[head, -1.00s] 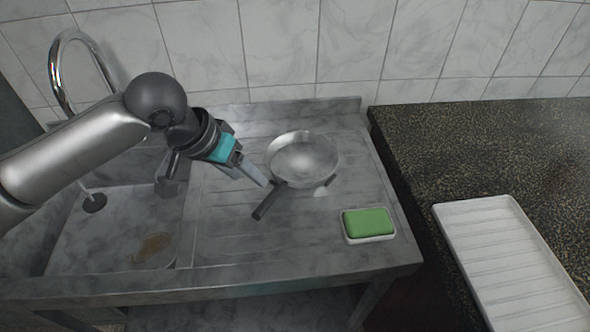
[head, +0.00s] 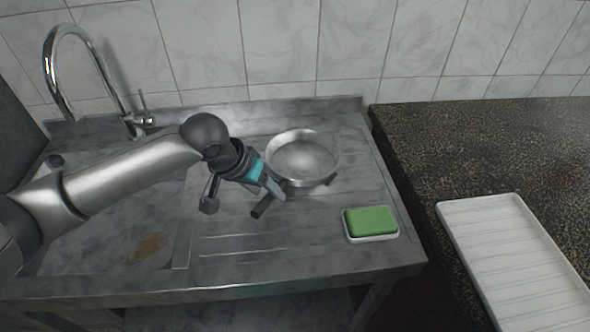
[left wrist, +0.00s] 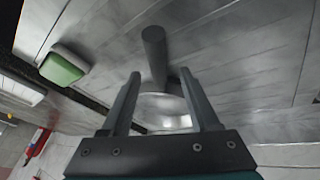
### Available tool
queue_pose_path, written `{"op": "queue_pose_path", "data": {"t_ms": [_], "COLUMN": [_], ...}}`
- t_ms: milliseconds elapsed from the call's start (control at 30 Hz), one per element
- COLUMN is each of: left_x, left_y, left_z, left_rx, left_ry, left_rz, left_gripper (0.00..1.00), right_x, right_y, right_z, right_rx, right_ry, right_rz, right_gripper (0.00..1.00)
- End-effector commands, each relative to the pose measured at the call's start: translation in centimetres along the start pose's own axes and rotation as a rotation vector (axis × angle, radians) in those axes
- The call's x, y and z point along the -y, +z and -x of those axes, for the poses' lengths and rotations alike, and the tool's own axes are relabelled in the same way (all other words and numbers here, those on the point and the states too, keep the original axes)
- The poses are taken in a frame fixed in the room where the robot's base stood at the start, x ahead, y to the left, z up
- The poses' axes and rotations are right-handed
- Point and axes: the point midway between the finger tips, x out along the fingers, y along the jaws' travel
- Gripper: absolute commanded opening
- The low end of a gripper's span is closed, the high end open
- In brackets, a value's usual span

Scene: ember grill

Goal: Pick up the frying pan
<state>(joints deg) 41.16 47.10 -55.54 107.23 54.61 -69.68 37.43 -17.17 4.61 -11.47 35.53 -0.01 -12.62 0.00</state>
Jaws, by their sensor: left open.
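The frying pan (head: 303,156) is a round, shiny metal pan on the ribbed drainboard, its dark handle (head: 262,207) pointing toward the front left. My left gripper (head: 276,190) is at the near edge of the pan, by the handle's root, and partly hides it. In the left wrist view the handle (left wrist: 154,55) runs between and beyond the two open fingers (left wrist: 158,95), with part of the pan (left wrist: 163,110) showing between them. The fingers are apart and nothing is clamped. My right gripper is not in view.
A green sponge in a white dish (head: 370,223) lies on the drainboard, right of the pan. A white ribbed tray (head: 515,262) lies on the dark stone counter (head: 480,150). The sink and its tap (head: 75,75) are at the left. The drainboard's front is clear.

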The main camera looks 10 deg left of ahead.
Motion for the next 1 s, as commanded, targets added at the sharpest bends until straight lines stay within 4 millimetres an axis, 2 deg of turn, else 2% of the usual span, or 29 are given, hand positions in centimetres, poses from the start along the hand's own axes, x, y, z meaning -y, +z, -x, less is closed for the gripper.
{"op": "queue_pose_path", "data": {"t_ms": [100, 200, 467, 1000], "left_x": [-0.1, -0.1, -0.1, -0.1], "left_y": [0.2, 0.1, 0.1, 0.1], "left_z": [-2.0, -2.9, -3.1, -3.1], "left_rx": [0.0, -0.001, -0.001, -0.001], "left_ry": [0.0, 0.0, -0.001, -0.001], "left_rz": [0.001, 0.001, 0.0, 0.0], "left_gripper": [0.61, 0.61, 0.61, 0.03], "right_x": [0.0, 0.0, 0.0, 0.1], "right_y": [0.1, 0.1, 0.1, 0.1], "right_z": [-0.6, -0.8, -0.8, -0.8], "right_rx": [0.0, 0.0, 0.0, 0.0], "right_ry": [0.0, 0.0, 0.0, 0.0], "right_rz": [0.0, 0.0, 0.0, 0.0], "right_gripper": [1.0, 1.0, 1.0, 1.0]}}
